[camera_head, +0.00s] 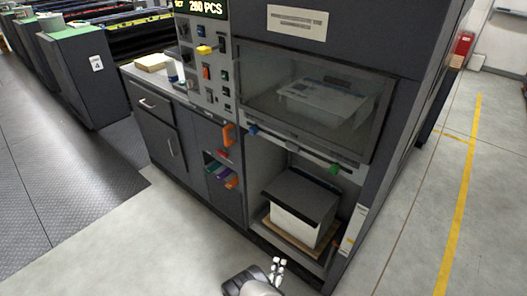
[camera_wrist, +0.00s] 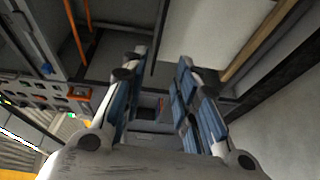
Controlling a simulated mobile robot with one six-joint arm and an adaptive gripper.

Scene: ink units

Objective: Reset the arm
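My gripper (camera_head: 278,268) shows at the bottom of the head view, in front of the lower right bay of a dark grey machine (camera_head: 350,50). In the wrist view my gripper (camera_wrist: 158,75) has its two blue-padded fingers apart, with nothing between them. Part of my arm shows at the bottom edge of the head view; the rest of it is out of the picture.
A paper stack with a dark top (camera_head: 298,222) sits on a wooden board in the open bay. Orange handles (camera_head: 229,135) stick out from the machine's front. A cabinet (camera_head: 155,120) adjoins at left. Floor with a yellow line (camera_head: 463,200) is clear at right.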

